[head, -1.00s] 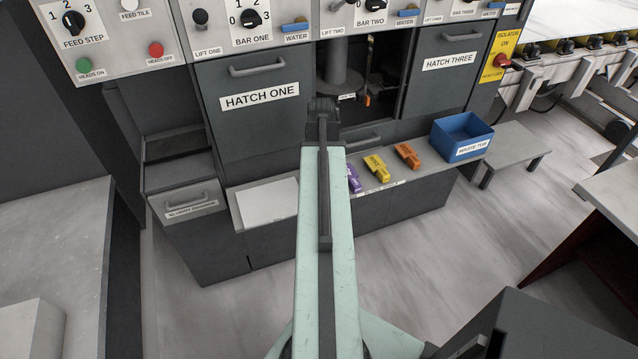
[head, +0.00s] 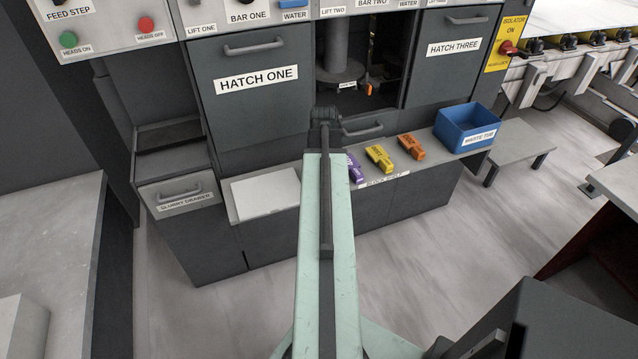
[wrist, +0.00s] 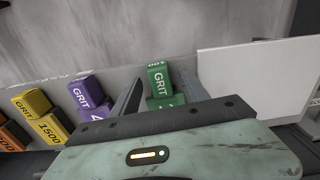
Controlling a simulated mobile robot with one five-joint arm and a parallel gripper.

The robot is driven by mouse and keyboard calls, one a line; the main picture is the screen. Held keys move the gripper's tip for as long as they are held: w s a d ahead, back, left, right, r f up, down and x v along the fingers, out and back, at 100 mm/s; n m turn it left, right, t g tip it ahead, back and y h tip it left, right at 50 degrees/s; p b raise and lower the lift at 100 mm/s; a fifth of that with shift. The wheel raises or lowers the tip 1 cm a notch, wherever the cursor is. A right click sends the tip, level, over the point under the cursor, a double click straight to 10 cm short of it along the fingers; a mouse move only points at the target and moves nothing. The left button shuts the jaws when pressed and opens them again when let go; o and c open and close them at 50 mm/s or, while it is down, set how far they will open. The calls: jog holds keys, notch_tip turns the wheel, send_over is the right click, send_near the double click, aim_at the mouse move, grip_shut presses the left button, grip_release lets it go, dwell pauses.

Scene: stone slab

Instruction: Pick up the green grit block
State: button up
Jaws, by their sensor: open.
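The green grit block (wrist: 157,80) lies on the block shelf and shows in the wrist view between the two fingers of my gripper (wrist: 161,82). My gripper is open, with one finger on each side of the block. I cannot tell whether either finger touches it. The near part of the block is partly hidden by the gripper body. In the head view the green block is not visible; my arm covers that part of the shelf.
Purple (head: 354,168), yellow (head: 379,157) and orange (head: 411,146) blocks lie in a row on the block shelf (head: 400,175). A blue waste tub (head: 466,128) stands at its right end. A white plate (head: 265,195) lies at its left. Hatch two is open behind.

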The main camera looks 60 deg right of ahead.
jog(key=shift+r, duration=0.1)
jog(key=shift+c, duration=0.3)
grip_shut()
notch_tip(320, 180, up, 12)
jog(key=p, duration=1.1)
jog(key=shift+f+p, duration=0.25)
jog(key=shift+p, duration=0.15)
